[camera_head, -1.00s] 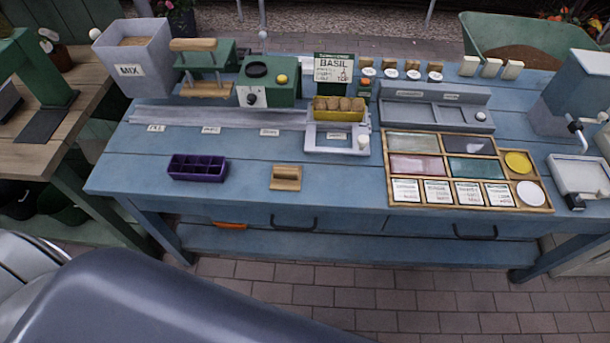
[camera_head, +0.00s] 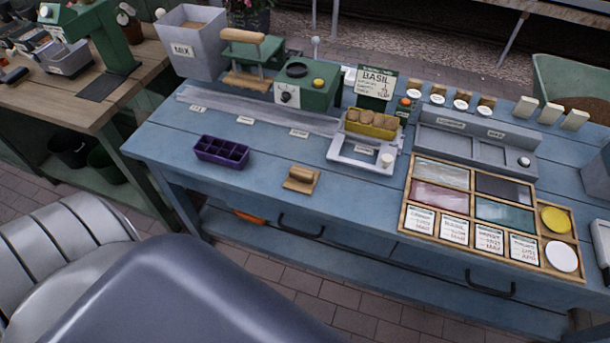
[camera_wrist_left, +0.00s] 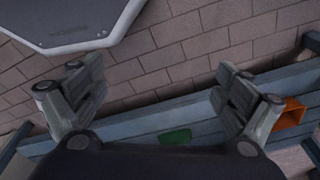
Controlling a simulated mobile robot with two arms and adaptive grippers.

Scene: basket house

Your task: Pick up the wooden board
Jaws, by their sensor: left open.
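A small wooden board (camera_head: 301,180) with a raised bar on top lies flat near the front edge of the blue bench (camera_head: 160,143) in the head view. It sits right of the purple cell tray (camera_head: 221,152), with nothing touching it. My left gripper (camera_wrist_left: 160,88) shows in the left wrist view, its two fingers wide apart and empty. Brick paving and part of a blue wooden surface lie beyond the fingers. The board cannot be made out in that view. Neither gripper shows in the head view.
A divided wooden tray (camera_head: 404,222) with cards and coloured panels stands to the right. A grey frame (camera_head: 343,151) with a yellow box (camera_head: 371,124) stands behind the board. An orange object (camera_wrist_left: 291,112) is near the fingers. Bare bench lies around the board.

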